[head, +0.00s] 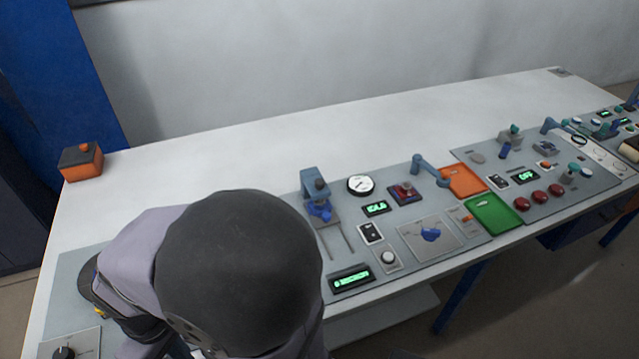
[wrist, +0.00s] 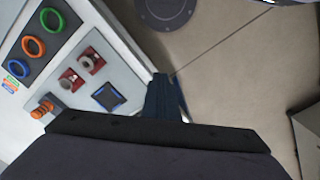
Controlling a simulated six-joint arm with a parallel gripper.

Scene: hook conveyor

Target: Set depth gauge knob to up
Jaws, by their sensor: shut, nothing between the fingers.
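Several knobs show in the head view, and I cannot read which label belongs to the depth gauge. A black knob (head: 63,353) sits on a pale plate at the bottom left, cut by the frame edge. A white round knob (head: 388,257) and a blue knob (head: 431,235) sit on the middle panel. My gripper (wrist: 160,130) shows as a dark bar at the bottom of the wrist view; it is shut and empty. No knob is between its fingers. In the head view my arm hides the gripper and part of the left panel.
A dial gauge (head: 360,185), green displays, an orange tray (head: 463,181) and a green tray (head: 493,214) fill the middle panel. An orange box (head: 81,161) stands at the back left. The back of the table (head: 230,150) is clear. The wrist view shows coloured rings (wrist: 33,46) and floor.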

